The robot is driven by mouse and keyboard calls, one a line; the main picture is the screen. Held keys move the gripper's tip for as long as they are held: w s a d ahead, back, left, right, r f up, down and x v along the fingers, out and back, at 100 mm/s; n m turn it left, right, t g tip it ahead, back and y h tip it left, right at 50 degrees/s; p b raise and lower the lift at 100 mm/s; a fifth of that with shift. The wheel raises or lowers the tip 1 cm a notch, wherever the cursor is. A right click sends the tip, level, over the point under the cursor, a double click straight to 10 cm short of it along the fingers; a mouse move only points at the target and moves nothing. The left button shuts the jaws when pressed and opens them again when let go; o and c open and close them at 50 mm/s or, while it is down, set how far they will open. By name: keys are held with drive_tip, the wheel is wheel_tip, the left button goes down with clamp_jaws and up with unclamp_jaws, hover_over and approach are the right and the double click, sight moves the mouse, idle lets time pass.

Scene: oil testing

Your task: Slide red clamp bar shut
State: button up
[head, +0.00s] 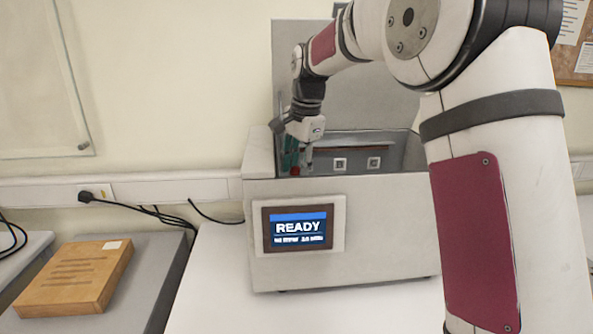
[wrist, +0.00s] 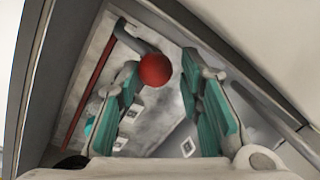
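A red ball-shaped knob (wrist: 155,70) shows in the wrist view between the tips of my gripper's teal fingers (wrist: 162,66). The fingers stand apart. The knob looks close to the left fingertip, but I cannot tell whether they touch. A long thin red bar (wrist: 92,88) runs slantwise along the left side of the chamber; its link to the knob is not clear. In the head view my gripper (head: 303,158) reaches down into the left end of the open machine (head: 385,238), with the red knob (head: 295,171) low beside it.
The machine's grey lid (head: 350,80) stands open behind my arm. Its front and side walls surround the chamber closely. The screen (head: 298,228) reads READY. A wooden block (head: 75,278) lies on a grey table at left. The white tabletop (head: 215,300) before the machine is clear.

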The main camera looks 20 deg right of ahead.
wheel_tip(320, 180, up, 10)
drive_tip(key=s, duration=0.2)
drive_tip(key=shift+d+r, duration=0.25)
drive_tip(key=shift+d, duration=0.15)
drive_tip(key=s+a+r+n+t, duration=0.15)
drive_tip(key=s+n, duration=0.45)
drive_tip(key=s, duration=1.1)
drive_tip(key=s+f+n+t, duration=0.1)
drive_tip(key=s+f+n, duration=0.2)
drive_tip(key=s+f, duration=0.2)
drive_tip(key=s+f+n+t, duration=0.1)
drive_tip(key=s+f+n, duration=0.3)
drive_tip(key=s, duration=0.8)
drive_tip(key=shift+s+f+n+h, duration=0.15)
drive_tip(key=shift+f+n+h, duration=0.2)
drive_tip(key=shift+f, duration=0.55)
drive_tip(key=shift+c, duration=0.6)
